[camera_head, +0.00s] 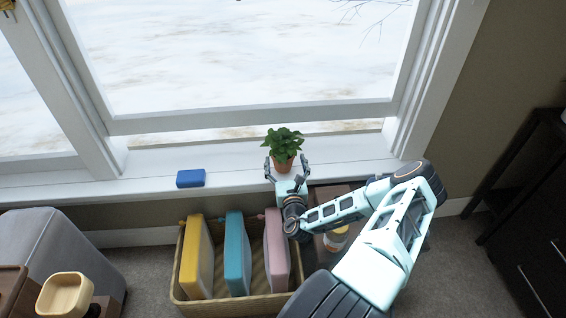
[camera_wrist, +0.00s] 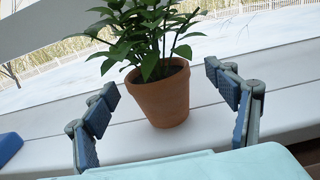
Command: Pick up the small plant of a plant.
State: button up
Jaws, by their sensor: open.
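A small green leafy plant in a terracotta pot (camera_head: 284,162) stands upright on the white window sill (camera_head: 345,172). My gripper (camera_head: 287,168) is open at the sill, with one finger on each side of the pot. In the wrist view the pot (camera_wrist: 160,98) stands just beyond and between the two spread fingers of my gripper (camera_wrist: 160,80). A visible gap separates the pot from each finger. The plant's leaves (camera_wrist: 150,30) rise above the fingers, and their top is cut off by the frame.
A blue block (camera_head: 190,178) lies on the sill to the left; its edge shows in the wrist view (camera_wrist: 8,147). Below the sill is a basket (camera_head: 180,295) with yellow, teal and pink upright items. The window frame (camera_head: 250,118) rises behind the plant. A dark cabinet (camera_head: 535,235) stands at right.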

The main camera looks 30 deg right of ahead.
aim_at(283, 153)
jog(key=x, duration=0.1)
jog(key=b+x, duration=0.1)
jog(key=x, duration=0.1)
jog(key=shift+w+a+f, duration=0.1)
jog(key=shift+w+f, duration=0.05)
jog(key=shift+w, duration=0.25)
jog(key=c, duration=1.5)
jog(key=shift+c, duration=0.4)
